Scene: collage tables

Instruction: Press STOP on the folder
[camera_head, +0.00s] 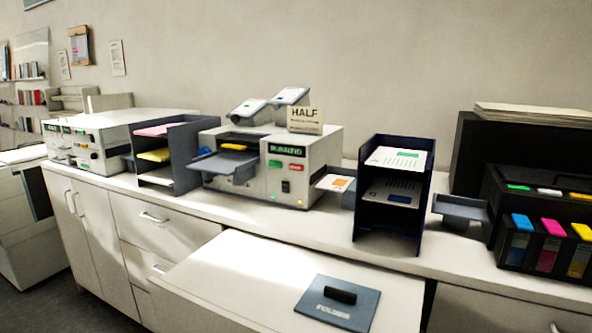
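A beige machine (318,152) stands mid-counter. Its front has a dark display (286,151) with green text that looks like RUNNING. Below the display are a green button (275,163) and a red button (297,168); the red one's lettering is too small to read. A card (305,120) reading HALF stands on top. A blue-grey plate (362,308) with lettering like FOLDER lies on the lower white surface in front, with a black block (340,294) on it. Neither of my grippers is in view.
A dark paper rack (185,140) stands left of the machine and a dark two-level rack (430,170) right of it. A second beige machine (85,143) is at far left. A black unit with coloured cartridges (550,200) is at right. The lower white surface (235,280) is mostly clear.

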